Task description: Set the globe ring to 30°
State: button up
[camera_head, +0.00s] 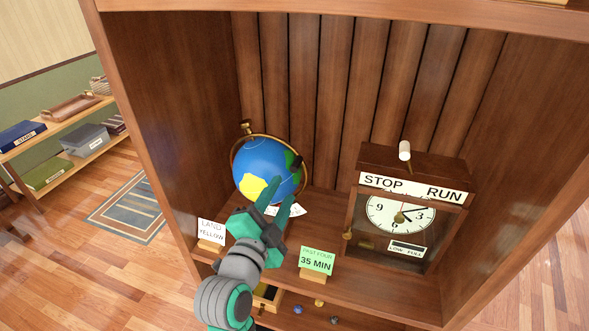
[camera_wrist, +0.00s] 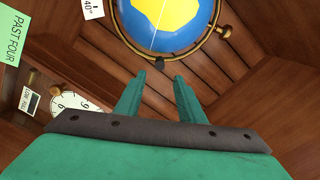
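The globe (camera_head: 262,165) is blue with yellow and green land and stands on the shelf, left of centre. Its brass ring (camera_head: 237,148) curves around it and also shows in the wrist view (camera_wrist: 207,40). A dark knob (camera_wrist: 160,62) sits on the ring just beyond my fingertips. A brass knob (camera_wrist: 224,32) is farther right on the ring. My gripper (camera_head: 280,190) is in front of the globe's lower right. In the wrist view its fingers (camera_wrist: 159,75) are apart with nothing between them. A white card reading 40° (camera_wrist: 91,8) is partly cut off.
A clock cabinet (camera_head: 365,215) labelled STOP and RUN stands on the right, with a white-tipped lever (camera_head: 405,150) on top. An open drawer (camera_head: 266,293) is below.

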aim_at(293, 172)
jog(key=x, duration=1)
jog(key=shift+w, duration=0.1)
